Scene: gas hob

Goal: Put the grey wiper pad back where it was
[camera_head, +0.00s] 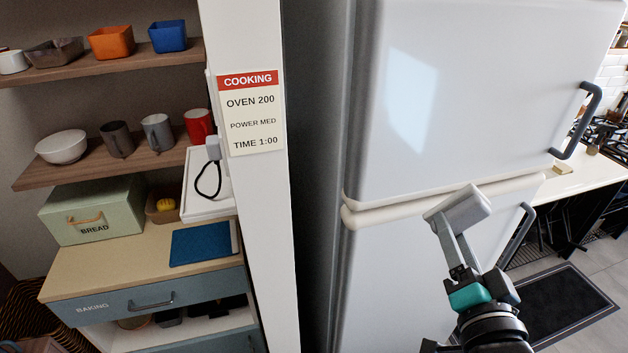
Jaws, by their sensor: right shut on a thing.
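The grey wiper pad (464,207) is a light grey block held up in front of the white fridge. My right gripper (452,232) is shut on it, with the fingers reaching up from the lower right. The pad is tilted, and its far side is hidden. I cannot tell how far it is from the fridge front. My left gripper is not in view.
The white fridge (455,95) fills the middle, with dark handles on its right side. A pale counter (590,175) with a gas hob (608,128) lies beyond it at right; a small tan block (563,168) is on the counter. Shelves with bowls and mugs stand left, beside a cooking sign (251,112).

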